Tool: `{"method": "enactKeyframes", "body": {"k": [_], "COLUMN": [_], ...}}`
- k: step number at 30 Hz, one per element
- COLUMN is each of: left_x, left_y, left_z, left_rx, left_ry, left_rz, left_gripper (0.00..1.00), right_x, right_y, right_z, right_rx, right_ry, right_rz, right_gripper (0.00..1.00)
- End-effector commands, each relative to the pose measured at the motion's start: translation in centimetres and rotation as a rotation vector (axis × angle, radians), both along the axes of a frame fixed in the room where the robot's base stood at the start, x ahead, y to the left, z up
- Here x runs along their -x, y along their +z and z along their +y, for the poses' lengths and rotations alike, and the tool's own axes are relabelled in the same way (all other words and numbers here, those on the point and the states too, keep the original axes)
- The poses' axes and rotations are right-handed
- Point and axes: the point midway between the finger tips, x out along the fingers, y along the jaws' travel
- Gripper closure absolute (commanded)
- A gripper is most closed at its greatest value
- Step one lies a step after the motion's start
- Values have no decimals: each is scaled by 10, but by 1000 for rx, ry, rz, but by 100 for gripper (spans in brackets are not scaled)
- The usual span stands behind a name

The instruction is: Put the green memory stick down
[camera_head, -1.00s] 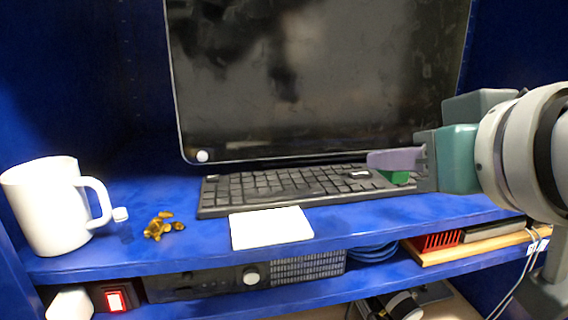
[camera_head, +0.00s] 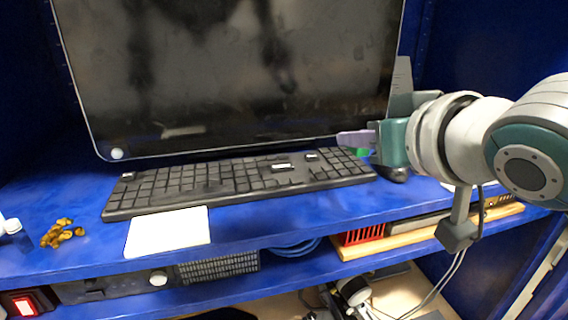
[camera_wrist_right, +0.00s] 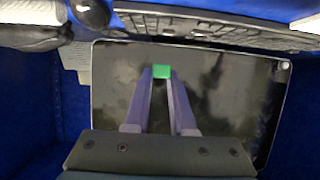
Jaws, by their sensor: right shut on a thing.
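The green memory stick (camera_wrist_right: 161,71) shows as a small green block between the purple fingertips of my right gripper (camera_wrist_right: 161,77) in the right wrist view. In the head view my right gripper (camera_head: 356,140) reaches in from the right, in front of the monitor's lower right corner and above the right end of the keyboard. A bit of the green stick (camera_head: 363,152) shows just below its fingers there. The gripper is shut on the stick. My left gripper is not in view.
A black keyboard (camera_head: 235,181) lies on the blue shelf before the large monitor (camera_head: 240,75). A dark mouse (camera_head: 397,174) sits right of the keyboard. A white pad (camera_head: 168,231) and brown nuggets (camera_head: 60,233) lie at the front left. Blue shelf right of the pad is clear.

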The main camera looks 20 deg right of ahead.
Motion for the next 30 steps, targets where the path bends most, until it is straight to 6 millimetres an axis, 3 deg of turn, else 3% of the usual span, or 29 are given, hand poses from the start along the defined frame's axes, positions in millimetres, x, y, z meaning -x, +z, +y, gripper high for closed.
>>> {"method": "enactKeyframes", "body": {"k": [3, 15, 30], "left_x": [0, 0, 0], "left_y": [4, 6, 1], "left_z": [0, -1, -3], "left_rx": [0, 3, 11], "left_ry": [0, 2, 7], "left_rz": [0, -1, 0], "left_gripper": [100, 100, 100], "right_x": [1, 0, -1], "right_y": [-26, -75, -86], "right_z": [0, 0, 0], "right_rx": [-1, -1, -2], "right_ry": [0, -3, 0], "right_rz": [6, 1, -3], "right_gripper": [100, 100, 100]}}
